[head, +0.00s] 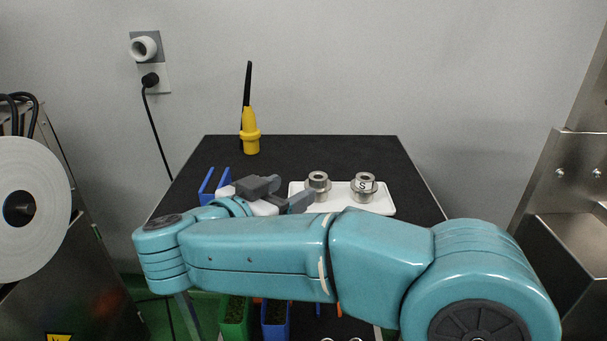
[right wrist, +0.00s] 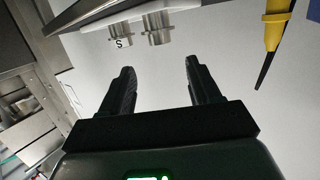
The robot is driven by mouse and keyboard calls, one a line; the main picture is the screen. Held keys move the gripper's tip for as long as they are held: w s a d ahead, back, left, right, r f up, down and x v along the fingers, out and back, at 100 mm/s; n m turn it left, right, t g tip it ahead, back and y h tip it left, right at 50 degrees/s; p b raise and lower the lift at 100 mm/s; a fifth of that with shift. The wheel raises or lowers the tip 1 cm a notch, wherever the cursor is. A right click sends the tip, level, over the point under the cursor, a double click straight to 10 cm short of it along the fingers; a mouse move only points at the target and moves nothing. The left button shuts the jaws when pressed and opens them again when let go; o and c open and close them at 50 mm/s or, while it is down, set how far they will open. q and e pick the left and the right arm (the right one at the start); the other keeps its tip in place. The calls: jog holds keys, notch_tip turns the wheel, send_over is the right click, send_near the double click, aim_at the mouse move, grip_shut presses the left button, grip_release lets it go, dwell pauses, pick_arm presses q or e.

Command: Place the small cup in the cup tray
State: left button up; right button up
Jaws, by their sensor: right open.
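The small cup (head: 364,188), a metal cup marked S, stands upright on the right part of the white cup tray (head: 385,208). A second metal cup (head: 317,184) stands to its left on the same tray. My right gripper (head: 295,191) is open and empty at the left end of the tray, apart from the small cup. In the right wrist view the open fingers (right wrist: 160,68) have nothing between them. The small cup (right wrist: 121,40) and the other cup (right wrist: 157,28) show beyond them, upside down. My left gripper is not in view.
A yellow tool with a black tip (head: 250,140) stands at the back left of the black table (head: 325,150). A blue holder (head: 208,186) sits left of my gripper. Green (head: 236,316) and blue (head: 275,318) containers lie in front. The table's back is mostly clear.

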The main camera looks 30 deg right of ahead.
jog(key=p+v, duration=0.1)
jog(key=v, duration=0.3)
jog(key=shift+s+a, duration=0.1)
jog(key=shift+a, duration=0.15)
